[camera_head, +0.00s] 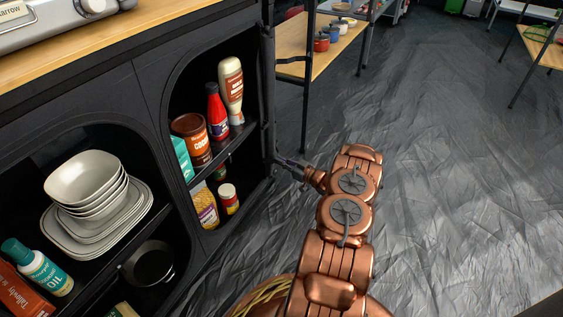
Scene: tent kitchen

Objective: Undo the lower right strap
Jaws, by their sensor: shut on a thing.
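My copper-coloured arm reaches up from the bottom of the head view. My gripper (288,162) is at the right edge of the black cabinet (150,85), beside its corner post, about level with the middle shelf. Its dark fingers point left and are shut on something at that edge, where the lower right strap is. The strap itself is black on black and small, and the fingers mostly hide it, so I cannot make out whether it is fastened or loose.
The cabinet's open compartments hold a red sauce bottle (217,112), a brown tin (191,139), stacked white dishes (88,180) and an oil bottle (38,266). A wooden table (300,48) with small pots stands behind. The wrinkled grey floor (440,170) to the right is clear.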

